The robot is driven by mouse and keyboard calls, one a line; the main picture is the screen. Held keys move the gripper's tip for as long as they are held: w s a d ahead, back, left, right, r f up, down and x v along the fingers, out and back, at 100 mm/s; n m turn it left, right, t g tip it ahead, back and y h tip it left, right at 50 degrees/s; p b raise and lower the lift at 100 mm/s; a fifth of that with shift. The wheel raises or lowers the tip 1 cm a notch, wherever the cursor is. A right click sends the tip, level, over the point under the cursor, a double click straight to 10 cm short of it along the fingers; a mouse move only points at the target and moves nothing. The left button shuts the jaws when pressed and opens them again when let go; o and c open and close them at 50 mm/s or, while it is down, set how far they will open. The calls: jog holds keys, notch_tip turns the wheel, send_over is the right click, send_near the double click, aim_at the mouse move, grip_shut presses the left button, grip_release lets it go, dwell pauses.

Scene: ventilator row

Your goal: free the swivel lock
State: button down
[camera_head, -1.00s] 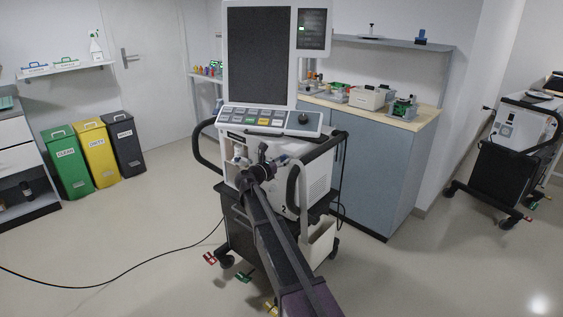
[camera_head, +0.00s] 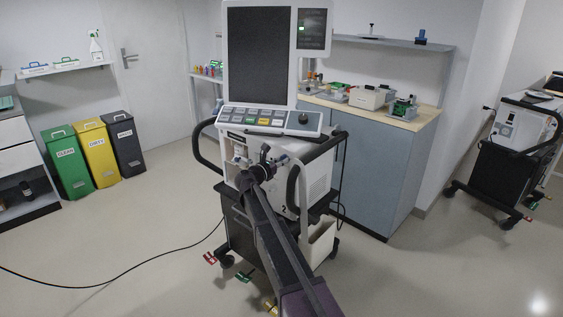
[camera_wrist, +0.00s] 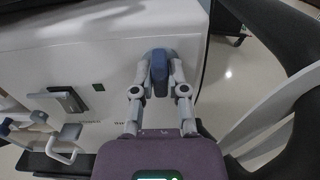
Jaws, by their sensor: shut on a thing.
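The ventilator (camera_head: 318,176) stands on a wheeled cart in the middle of the head view. A blue knob-like part (camera_wrist: 160,67), probably the swivel lock, sits on a grey round mount at the edge of the white housing in the wrist view. My gripper (camera_wrist: 160,77) is shut on this blue part, with one finger on each side of it. In the head view my gripper (camera_head: 268,160) is at the front of the ventilator below the keypad, small and partly hidden by my wrist. Whether the lock is turned cannot be told.
A dark curved handle (camera_wrist: 283,35) and a pale curved bar (camera_wrist: 270,117) lie close to the right of my gripper. A white bracket (camera_wrist: 66,143) and a black latch-like panel (camera_wrist: 68,99) are at left. A cable (camera_head: 120,278) crosses the otherwise open floor.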

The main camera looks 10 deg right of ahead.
jog(key=c, duration=0.7)
grip_release()
jog(key=shift+o, duration=0.2)
jog(key=shift+s+a, duration=0.1)
jog(key=v, duration=1.1)
jog(key=shift+s+a, duration=0.25)
